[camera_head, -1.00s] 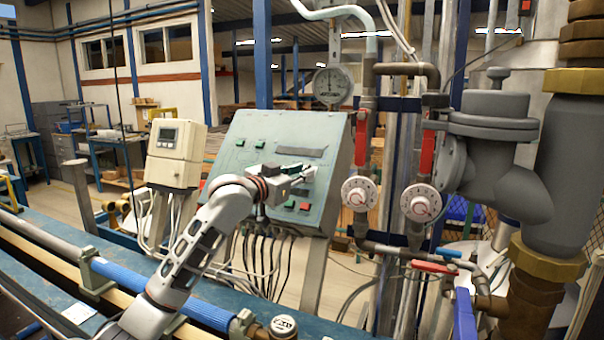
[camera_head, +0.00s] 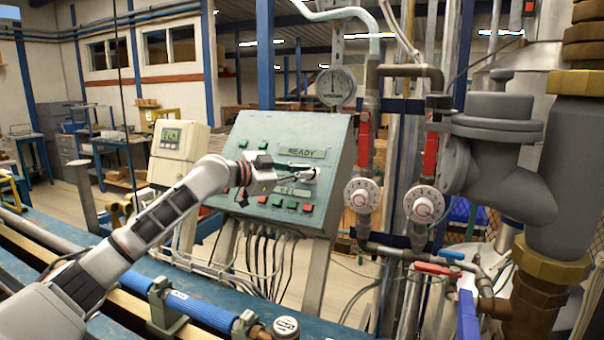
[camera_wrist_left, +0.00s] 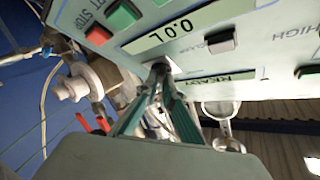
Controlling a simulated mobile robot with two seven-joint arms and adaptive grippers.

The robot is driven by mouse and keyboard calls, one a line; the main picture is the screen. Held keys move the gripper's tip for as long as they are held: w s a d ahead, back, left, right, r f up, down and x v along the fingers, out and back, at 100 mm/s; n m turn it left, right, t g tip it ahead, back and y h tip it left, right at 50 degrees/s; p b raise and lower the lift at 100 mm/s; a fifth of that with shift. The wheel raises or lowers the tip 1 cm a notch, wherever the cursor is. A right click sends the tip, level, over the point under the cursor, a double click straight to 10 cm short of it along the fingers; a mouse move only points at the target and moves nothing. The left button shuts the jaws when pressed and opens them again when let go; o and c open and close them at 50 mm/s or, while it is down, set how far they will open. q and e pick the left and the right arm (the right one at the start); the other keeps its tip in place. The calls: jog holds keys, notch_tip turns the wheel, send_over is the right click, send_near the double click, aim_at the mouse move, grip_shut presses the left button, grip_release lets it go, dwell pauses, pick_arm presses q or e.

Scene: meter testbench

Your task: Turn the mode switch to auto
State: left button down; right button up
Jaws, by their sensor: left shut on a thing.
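The grey-green control panel (camera_head: 250,128) stands tilted at the middle of the head view, with its upper display (camera_head: 301,152) reading READY and a lower display (camera_head: 290,191) lit. My left gripper (camera_head: 308,172) reaches in from the left, its tips at the panel face between the two displays. In the left wrist view, the left gripper (camera_wrist_left: 160,70) is shut with its tips on a small control at the panel, taken as the mode switch. The fingers mostly hide it, so its setting cannot be read. My right gripper is not in view.
Green and red buttons (camera_head: 290,205) line the panel's lower edge. A beige meter box (camera_head: 178,150) stands left of it. Pipes with two white dials (camera_head: 361,195) and red-handled valves (camera_head: 430,155) stand close on the right. A blue pipe (camera_head: 200,310) runs along the bench in front.

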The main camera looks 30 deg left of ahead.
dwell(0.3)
pick_arm(q)
jog(key=c, duration=2.2)
grip_release()
jog(key=v, duration=1.2)
